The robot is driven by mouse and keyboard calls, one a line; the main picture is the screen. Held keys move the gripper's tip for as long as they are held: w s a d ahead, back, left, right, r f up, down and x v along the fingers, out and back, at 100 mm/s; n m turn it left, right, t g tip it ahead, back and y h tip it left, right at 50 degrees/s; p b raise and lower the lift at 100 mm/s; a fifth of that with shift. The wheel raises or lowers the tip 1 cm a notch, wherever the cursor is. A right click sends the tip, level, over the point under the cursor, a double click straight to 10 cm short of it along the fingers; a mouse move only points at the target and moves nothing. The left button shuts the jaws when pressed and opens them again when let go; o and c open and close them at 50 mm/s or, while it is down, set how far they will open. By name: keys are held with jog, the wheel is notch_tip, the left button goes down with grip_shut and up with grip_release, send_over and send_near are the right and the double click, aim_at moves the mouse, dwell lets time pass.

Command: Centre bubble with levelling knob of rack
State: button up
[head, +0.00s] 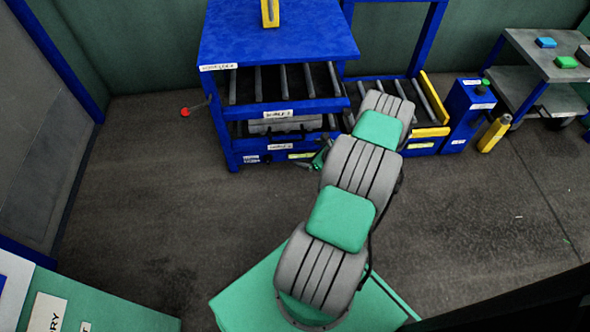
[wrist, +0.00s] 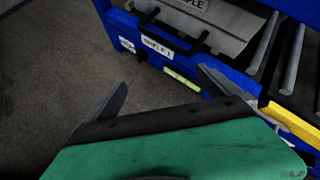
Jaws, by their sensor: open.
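The rack (head: 275,107) is blue, with roller shelves, and stands at the back centre in the head view. A yellow-green strip (head: 302,155), which looks like the bubble level, is on its lower front edge. The strip also shows in the wrist view (wrist: 181,79), between and beyond the fingertips; the bubble itself is too small to place. A small dark spot (head: 267,158) left of the strip may be the levelling knob, but I cannot tell. My gripper (wrist: 162,86) is open and empty, in front of the lower edge. In the head view my arm partly hides it.
A red-knobbed lever (head: 185,112) juts out at the rack's left. A yellow-railed roller section (head: 432,95) and a blue post (head: 468,115) stand to the right. Floor at left is clear.

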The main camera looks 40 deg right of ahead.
jog(key=s+d+f+m+t+h+b, duration=0.1)
jog(key=s+d+f+m+h+b, duration=0.2)
jog(key=f, duration=0.5)
jog(key=w+f+m+y+b, duration=0.1)
jog(key=w+f+b, duration=0.2)
jog(key=w, duration=0.4)
jog(key=shift+w+a+f+y+b, duration=0.2)
jog(key=shift+w+f+y+b, duration=0.15)
jog(key=shift+f, duration=0.55)
jog(key=shift+s, duration=0.15)
